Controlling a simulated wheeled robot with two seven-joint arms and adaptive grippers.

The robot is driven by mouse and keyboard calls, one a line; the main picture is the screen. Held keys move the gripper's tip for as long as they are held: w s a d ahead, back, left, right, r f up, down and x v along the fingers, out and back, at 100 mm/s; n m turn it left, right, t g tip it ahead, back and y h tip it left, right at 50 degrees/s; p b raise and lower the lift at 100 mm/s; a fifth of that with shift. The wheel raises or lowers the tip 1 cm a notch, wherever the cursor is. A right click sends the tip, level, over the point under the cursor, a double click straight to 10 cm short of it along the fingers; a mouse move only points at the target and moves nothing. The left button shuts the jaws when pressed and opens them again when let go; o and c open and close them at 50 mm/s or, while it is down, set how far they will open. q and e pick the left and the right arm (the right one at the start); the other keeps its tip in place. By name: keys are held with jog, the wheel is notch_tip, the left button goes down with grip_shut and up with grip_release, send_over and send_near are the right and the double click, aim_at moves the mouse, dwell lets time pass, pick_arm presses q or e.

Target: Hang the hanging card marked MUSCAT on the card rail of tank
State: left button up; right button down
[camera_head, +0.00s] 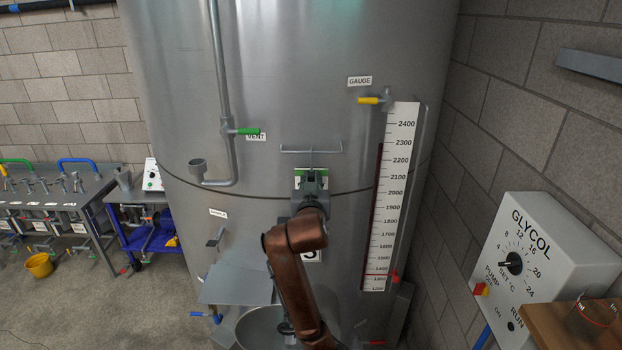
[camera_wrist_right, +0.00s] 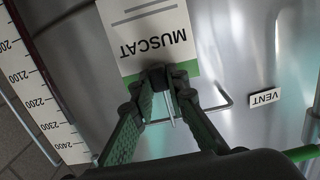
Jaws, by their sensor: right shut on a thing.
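The MUSCAT card (camera_wrist_right: 155,32) is white with a green band along one edge. It is upside down in the right wrist view. My right gripper (camera_wrist_right: 168,80) is shut on the card at its green band. In the head view the gripper (camera_head: 311,182) hides most of the card (camera_head: 299,183) against the tank front. The card rail (camera_head: 311,150), a thin wire bar on the steel tank (camera_head: 270,90), is just above the gripper. The rail also shows in the wrist view (camera_wrist_right: 215,107), close to the fingers. I cannot tell whether the card touches the rail. My left gripper is out of view.
A level gauge scale (camera_head: 398,190) with a yellow-handled valve (camera_head: 370,100) is right of the rail. A vent pipe with a green handle (camera_head: 246,131) is left. A GLYCOL control box (camera_head: 545,265) is on the right.

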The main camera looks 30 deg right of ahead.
jog(key=c, duration=1.8)
grip_release()
jog(key=v, duration=1.2)
jog(key=shift+d, duration=0.1)
